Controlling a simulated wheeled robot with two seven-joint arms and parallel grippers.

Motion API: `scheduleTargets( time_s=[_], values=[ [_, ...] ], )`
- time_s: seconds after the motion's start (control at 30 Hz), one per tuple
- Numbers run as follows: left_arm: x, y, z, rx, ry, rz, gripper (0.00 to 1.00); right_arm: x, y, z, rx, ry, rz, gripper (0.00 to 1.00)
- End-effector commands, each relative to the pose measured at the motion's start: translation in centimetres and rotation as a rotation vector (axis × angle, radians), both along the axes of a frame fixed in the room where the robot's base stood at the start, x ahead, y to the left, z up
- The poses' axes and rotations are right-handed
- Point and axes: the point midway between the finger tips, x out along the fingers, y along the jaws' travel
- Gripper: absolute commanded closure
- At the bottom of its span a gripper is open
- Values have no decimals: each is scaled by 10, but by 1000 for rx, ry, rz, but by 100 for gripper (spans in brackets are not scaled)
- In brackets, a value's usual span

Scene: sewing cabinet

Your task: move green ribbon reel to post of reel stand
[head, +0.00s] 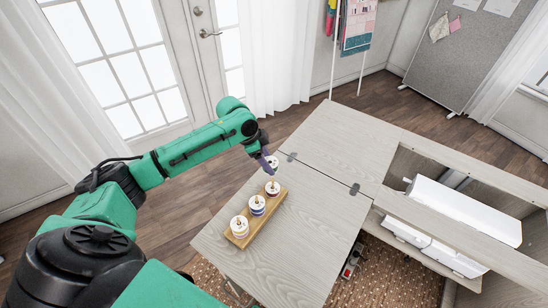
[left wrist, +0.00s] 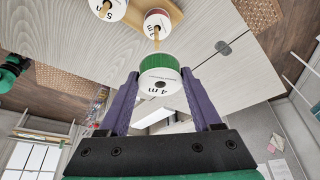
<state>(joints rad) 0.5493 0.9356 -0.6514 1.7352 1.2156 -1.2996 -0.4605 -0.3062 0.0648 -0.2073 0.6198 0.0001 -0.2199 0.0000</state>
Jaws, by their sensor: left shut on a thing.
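The green ribbon reel (left wrist: 160,77) has white faces with printed marks and a green band. My left gripper (left wrist: 157,98) is shut on it, a finger at each side. In the head view, my left gripper (head: 268,157) holds the reel (head: 273,163) by the far end of the reel stand (head: 265,218), apparently above it. The wooden stand carries a row of three white-faced reels with wooden post tips above them. In the left wrist view, a post (left wrist: 156,38) stands out of the red-edged reel (left wrist: 157,20), close to the held reel. I cannot see an empty post. My right gripper is not in view.
The stand lies on the pale wooden cabinet leaf (head: 310,215), with bare wood to its right. Hinges (head: 354,189) join the leaf to the cabinet top. A white sewing machine (head: 465,210) sits in the cabinet opening at the right. A woven rug (head: 390,275) lies below.

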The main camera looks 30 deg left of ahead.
Motion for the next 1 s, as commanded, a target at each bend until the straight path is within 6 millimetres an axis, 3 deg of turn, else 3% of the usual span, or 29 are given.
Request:
scheduleTargets(
  time_s=[0.03,0.2,0.27,0.53,1.0],
  values=[
    [0,-1,-15,-1,-1,-1,88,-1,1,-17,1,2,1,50],
    [0,-1,-38,0,-1,-2,88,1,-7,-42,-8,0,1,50],
    [0,-1,-27,0,-1,-2,88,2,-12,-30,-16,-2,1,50],
    [-1,0,-24,-1,1,-2,88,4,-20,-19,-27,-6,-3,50],
    [-1,0,-30,-1,0,-3,88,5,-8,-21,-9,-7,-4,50]
  ],
)
